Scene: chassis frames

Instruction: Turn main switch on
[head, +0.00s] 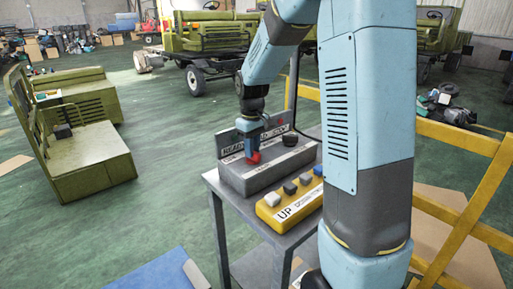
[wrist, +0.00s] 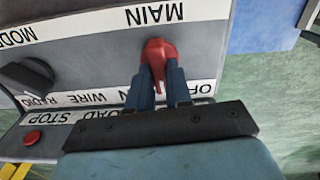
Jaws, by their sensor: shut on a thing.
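The main switch (wrist: 157,55) is a red knob on a grey control box, beside the label "MAIN" in the wrist view. In the head view the red knob (head: 253,158) shows on the grey control box (head: 262,178), just below my gripper. My gripper (wrist: 160,75) is shut on the red knob, with its two blue fingers on either side of it. The label by the knob is partly hidden by the fingers, so I cannot read the switch position.
A black mode knob (wrist: 27,76) and a red button (wrist: 32,138) share the panel. A yellow pendant (head: 290,205) marked "UP" lies on the grey table (head: 225,190) in front of the box. Yellow railing (head: 470,210) stands at right. Green vehicle parts (head: 85,150) lie at left.

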